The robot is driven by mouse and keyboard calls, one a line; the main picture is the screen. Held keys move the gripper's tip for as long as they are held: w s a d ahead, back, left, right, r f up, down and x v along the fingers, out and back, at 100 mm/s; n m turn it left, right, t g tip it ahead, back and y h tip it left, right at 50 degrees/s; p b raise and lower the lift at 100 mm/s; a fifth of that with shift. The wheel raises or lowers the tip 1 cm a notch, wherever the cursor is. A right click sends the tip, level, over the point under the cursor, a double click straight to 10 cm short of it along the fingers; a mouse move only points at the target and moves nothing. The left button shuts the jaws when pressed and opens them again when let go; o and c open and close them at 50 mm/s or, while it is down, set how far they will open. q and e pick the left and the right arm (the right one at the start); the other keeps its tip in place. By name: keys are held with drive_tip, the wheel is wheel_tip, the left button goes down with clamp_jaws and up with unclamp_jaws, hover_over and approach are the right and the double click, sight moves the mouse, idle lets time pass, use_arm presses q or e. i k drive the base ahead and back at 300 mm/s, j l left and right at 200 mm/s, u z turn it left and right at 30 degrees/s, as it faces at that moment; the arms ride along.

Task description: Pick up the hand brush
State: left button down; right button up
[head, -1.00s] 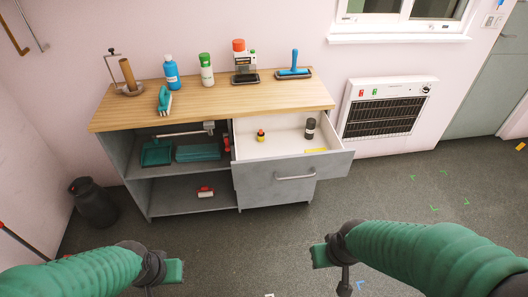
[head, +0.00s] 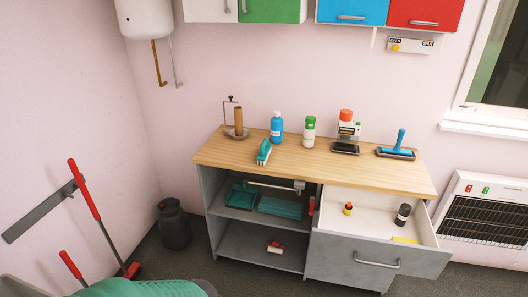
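A small teal brush with pale bristles (head: 263,152) lies on the wooden worktop (head: 345,174), toward its left front edge; it looks like the hand brush. A teal dustpan (head: 242,196) and a flat teal item (head: 281,207) lie on the upper open shelf below it. A red and white item, perhaps another brush (head: 275,248), sits on the lower shelf. Only my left arm's green sleeve shows at the bottom left edge, well short of the cabinet. Neither gripper's fingers are in view.
A blue bottle (head: 276,128), a green-capped bottle (head: 309,132), a paper-roll holder (head: 237,132) and a blue-handled tool (head: 398,146) stand on the worktop. The drawer (head: 369,260) is pulled open at the right. A dark canister (head: 174,224) and red-handled tools (head: 84,189) are at the left.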

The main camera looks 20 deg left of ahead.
sight(264, 149)
drive_tip(key=i+j+u, duration=0.25)
drive_tip(key=i, duration=0.2)
drive_tip(key=i+j+u, duration=0.25)
drive_tip(key=i, duration=0.2)
drive_tip(key=i+j+u, duration=0.1)
drive_tip(key=i+u, duration=0.15)
drive_tip(key=i, duration=0.25)
